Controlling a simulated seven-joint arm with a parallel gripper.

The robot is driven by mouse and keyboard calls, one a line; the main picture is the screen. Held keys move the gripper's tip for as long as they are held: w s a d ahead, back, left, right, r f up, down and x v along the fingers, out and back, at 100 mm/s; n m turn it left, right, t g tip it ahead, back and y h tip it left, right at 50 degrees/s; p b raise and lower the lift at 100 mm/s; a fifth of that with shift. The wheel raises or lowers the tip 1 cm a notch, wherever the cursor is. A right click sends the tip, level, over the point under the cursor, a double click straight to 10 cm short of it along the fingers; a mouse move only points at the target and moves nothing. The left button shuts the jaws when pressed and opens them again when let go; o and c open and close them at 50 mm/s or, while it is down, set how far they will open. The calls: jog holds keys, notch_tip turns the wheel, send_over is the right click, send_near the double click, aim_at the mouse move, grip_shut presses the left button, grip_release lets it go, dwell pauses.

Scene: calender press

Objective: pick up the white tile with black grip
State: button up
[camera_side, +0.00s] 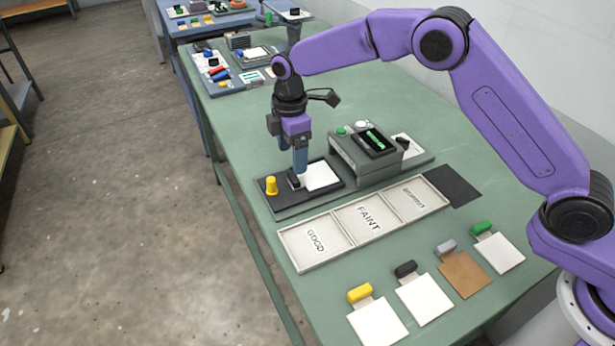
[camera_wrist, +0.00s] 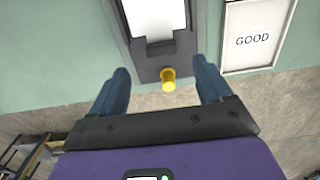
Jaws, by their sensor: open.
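A white tile (camera_side: 321,176) lies on the dark tray (camera_side: 325,202), with a small black grip (camera_side: 293,180) at its left end. In the wrist view the white tile (camera_wrist: 155,18) is at the top, and its dark grip (camera_wrist: 160,48) is below it. A second white tile (camera_side: 423,300) with a black grip (camera_side: 405,269) lies in the front row on the table. My gripper (camera_side: 300,170) is over the tray, close to the first tile's grip, with its fingers pointing down. It is open and empty; in the wrist view its fingers (camera_wrist: 161,72) are spread apart.
A yellow knob (camera_side: 271,186) stands on the tray's left end. A grey press (camera_side: 368,148) is just behind right. A three-part tray (camera_side: 327,245) marked GOOD, FAINT and a third word lies in front. Tiles with yellow, grey and green grips lie nearby.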

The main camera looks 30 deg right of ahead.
aim_at(291, 177)
jog(key=shift+s+a+f, duration=0.1)
jog(key=shift+a+f, duration=0.05)
jog(key=shift+f, duration=1.5)
jog(key=shift+a+f, duration=0.1)
jog(key=shift+f, duration=1.5)
jog(key=shift+c, duration=0.4)
jog(key=c, duration=1.2)
jog(key=shift+r, duration=0.1)
